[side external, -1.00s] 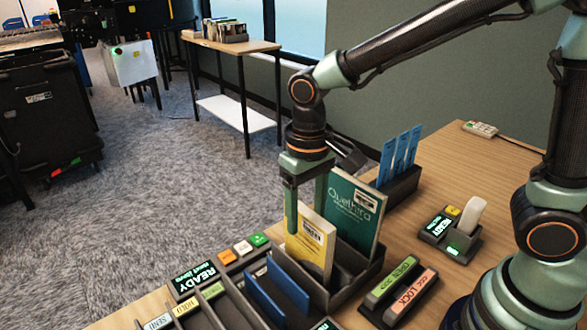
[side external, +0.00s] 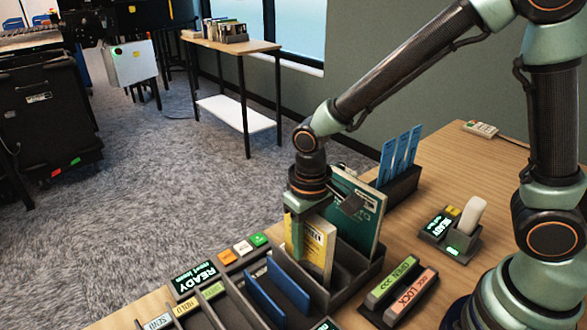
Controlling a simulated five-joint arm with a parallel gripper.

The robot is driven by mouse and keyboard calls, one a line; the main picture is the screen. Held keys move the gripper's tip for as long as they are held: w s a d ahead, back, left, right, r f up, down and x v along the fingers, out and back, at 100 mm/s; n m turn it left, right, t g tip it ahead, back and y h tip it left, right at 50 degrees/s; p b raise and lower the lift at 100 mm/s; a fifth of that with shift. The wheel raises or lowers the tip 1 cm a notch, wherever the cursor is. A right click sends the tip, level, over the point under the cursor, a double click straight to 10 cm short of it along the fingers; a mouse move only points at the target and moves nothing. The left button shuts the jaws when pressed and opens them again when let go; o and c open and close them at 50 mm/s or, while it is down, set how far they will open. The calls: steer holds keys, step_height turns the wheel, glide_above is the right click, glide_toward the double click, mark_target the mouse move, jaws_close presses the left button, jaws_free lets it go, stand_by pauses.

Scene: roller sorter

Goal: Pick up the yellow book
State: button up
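The yellow book (side external: 316,249) stands upright in a slot of the dark divided rack (side external: 345,297), in front of the taller teal book (side external: 369,226). My gripper (side external: 305,232) points down at the yellow book's upper part. One green finger shows at the book's left, overlapping its near face. The other finger is hidden behind the book and gripper body, so I cannot tell whether the fingers press on it.
Blue dividers (side external: 285,287) stand in the rack's left part. Labelled button panels (side external: 200,277) lie further left, and OPEN and LOCK panels (side external: 400,290) lie to the right. Blue strips (side external: 400,153) stand in a holder behind.

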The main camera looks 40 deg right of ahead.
jaws_close()
steer(key=shift+r, duration=0.1)
